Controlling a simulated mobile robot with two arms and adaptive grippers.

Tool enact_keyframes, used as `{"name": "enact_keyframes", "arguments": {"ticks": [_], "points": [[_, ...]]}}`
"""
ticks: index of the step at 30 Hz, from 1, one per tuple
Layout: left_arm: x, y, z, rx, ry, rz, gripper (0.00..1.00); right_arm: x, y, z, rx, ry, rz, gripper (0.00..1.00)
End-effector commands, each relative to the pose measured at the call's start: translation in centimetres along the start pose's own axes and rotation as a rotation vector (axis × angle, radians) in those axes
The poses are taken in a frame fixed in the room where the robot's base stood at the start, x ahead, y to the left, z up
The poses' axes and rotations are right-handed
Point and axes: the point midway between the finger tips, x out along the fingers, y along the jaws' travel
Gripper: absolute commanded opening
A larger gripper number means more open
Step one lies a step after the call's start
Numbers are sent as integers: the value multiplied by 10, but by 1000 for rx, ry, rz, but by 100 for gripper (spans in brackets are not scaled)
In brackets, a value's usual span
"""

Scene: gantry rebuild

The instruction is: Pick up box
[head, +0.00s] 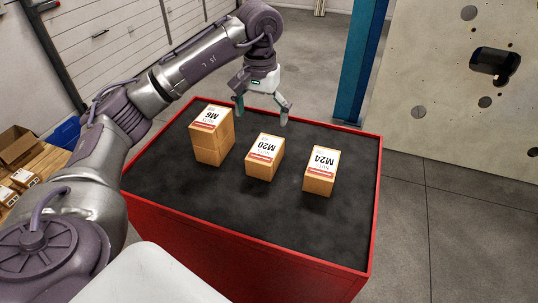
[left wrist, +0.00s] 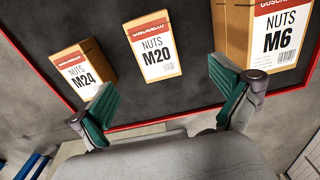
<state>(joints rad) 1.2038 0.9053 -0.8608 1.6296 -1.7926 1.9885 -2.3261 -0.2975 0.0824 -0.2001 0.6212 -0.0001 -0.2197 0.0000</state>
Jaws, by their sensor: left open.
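Three cardboard boxes with white and red labels stand in a row on a black-topped red cabinet (head: 345,235). The tall M6 box (head: 212,140) is at the left, the M20 box (head: 264,158) in the middle and the M24 box (head: 321,172) at the right. My left gripper (head: 262,112) is open and empty, above the far edge of the cabinet beyond the boxes. In the left wrist view its green-padded fingers (left wrist: 165,95) are spread, with the M20 box (left wrist: 153,52) ahead between them, the M24 box (left wrist: 82,68) at left and the M6 box (left wrist: 276,38) at right. My right gripper is not seen.
A blue post (head: 359,65) and a pale panel with holes (head: 465,95) stand behind the cabinet at the right. More boxes (head: 20,165) and a blue bin (head: 67,133) are at the far left. The cabinet top is clear in front of the boxes.

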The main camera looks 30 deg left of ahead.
Motion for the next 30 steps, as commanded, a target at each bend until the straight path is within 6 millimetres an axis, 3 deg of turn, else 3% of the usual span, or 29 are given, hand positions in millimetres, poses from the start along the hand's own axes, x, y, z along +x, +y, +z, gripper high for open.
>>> {"name": "enact_keyframes", "arguments": {"ticks": [12,19,24,30], "points": [[72,1,1,1,-6,-1,100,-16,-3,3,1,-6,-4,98],[87,4,0,3,-5,1,100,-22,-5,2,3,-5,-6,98],[111,10,-2,2,-8,1,100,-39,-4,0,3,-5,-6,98],[132,9,-2,2,-4,1,100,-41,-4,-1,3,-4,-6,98]]}}
